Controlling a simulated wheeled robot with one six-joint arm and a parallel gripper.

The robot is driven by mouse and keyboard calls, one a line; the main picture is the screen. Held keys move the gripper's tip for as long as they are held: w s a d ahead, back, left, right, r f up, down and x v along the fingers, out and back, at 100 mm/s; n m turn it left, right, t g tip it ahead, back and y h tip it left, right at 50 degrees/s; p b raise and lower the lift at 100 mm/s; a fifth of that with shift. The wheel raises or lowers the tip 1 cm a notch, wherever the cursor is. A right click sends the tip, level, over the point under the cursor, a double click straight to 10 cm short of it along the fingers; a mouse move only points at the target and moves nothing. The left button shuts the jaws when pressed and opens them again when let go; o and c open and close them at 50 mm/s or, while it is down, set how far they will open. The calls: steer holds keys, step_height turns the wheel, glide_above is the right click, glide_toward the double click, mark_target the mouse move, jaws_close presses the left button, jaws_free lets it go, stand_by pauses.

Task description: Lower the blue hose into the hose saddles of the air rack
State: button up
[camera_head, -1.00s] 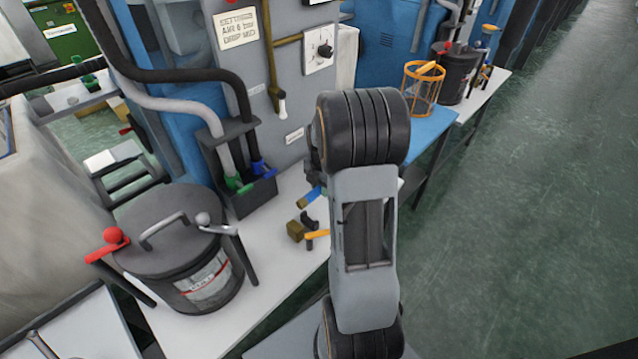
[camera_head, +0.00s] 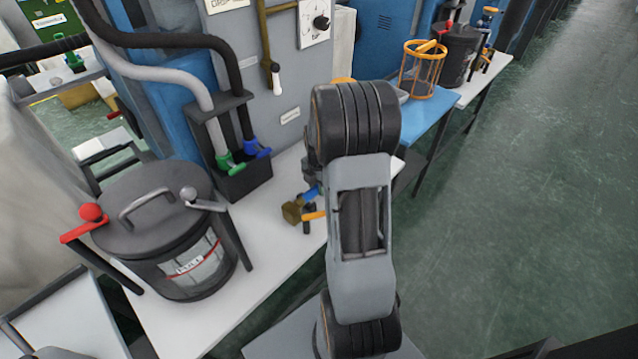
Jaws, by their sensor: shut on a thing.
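A dark rack (camera_head: 248,184) with an upper bracket stands against the grey machine panel. A black hose (camera_head: 150,40) and a grey hose (camera_head: 158,101) run down into it, with a blue fitting (camera_head: 257,149) and a green fitting (camera_head: 231,163) at their lower ends. I cannot tell whether this is the air rack. A small blue piece (camera_head: 313,192) shows just left of my arm, over the white table; most of it is hidden, and I cannot tell if it is the blue hose. My gripper is hidden behind my arm, so its hold does not show.
A brass block (camera_head: 293,212) and an orange-handled part (camera_head: 313,216) lie on the white table (camera_head: 200,335) close to my arm. A dark lidded drum (camera_head: 180,255) stands at the left. An orange wire basket (camera_head: 423,70) stands on the blue table beyond. The green floor at right is clear.

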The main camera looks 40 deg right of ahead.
steer(key=shift+f, duration=0.45)
steer(key=o, duration=1.6)
steer(key=shift+o, duration=0.2)
steer(key=shift+r, duration=0.15)
steer(key=shift+r+p, duration=3.5)
steer(key=shift+r, duration=0.95)
